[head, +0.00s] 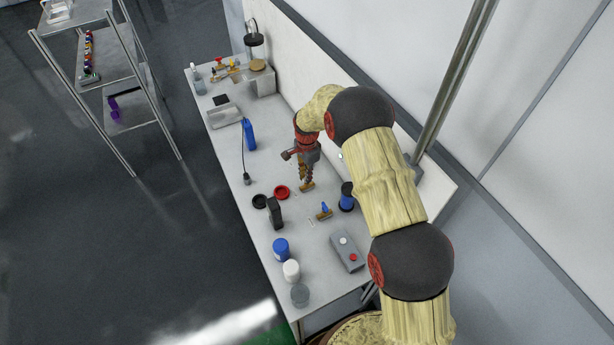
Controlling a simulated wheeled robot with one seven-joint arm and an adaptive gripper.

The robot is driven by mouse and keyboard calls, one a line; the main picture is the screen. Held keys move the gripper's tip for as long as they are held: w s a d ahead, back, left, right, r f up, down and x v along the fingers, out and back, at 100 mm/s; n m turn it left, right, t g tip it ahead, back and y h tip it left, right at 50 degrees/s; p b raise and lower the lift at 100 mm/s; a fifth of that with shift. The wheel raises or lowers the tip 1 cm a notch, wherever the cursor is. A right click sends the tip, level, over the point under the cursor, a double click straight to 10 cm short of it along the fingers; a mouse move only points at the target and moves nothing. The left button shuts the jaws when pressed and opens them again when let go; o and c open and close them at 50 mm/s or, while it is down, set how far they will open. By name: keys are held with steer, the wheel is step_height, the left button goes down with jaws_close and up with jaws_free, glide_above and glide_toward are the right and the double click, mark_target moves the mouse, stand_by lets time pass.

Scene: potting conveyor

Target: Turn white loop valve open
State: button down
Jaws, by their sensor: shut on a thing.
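My gripper (305,178) points down over the middle of the bench. It is shut on the top of a small brass-coloured valve (308,187), whose base shows just below the fingertips. The valve's handle is hidden by the fingers, so I cannot see its colour, its loop shape or how far it is turned. A similar small valve with a blue handle (324,209) stands a little nearer, to the right. No white loop is clearly visible.
The bench (225,150) also holds red (282,191) and black (260,201) rings, a black block (274,213), a blue-and-black cylinder (347,197), a button box (347,252), several jars (291,270) and a blue upright tool (249,134). A white panel (300,75) runs behind.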

steer(key=shift+w+m, duration=0.1)
steer(key=shift+m, duration=0.4)
steer(key=c, duration=1.9)
jaws_free()
step_height(320, 180, up, 12)
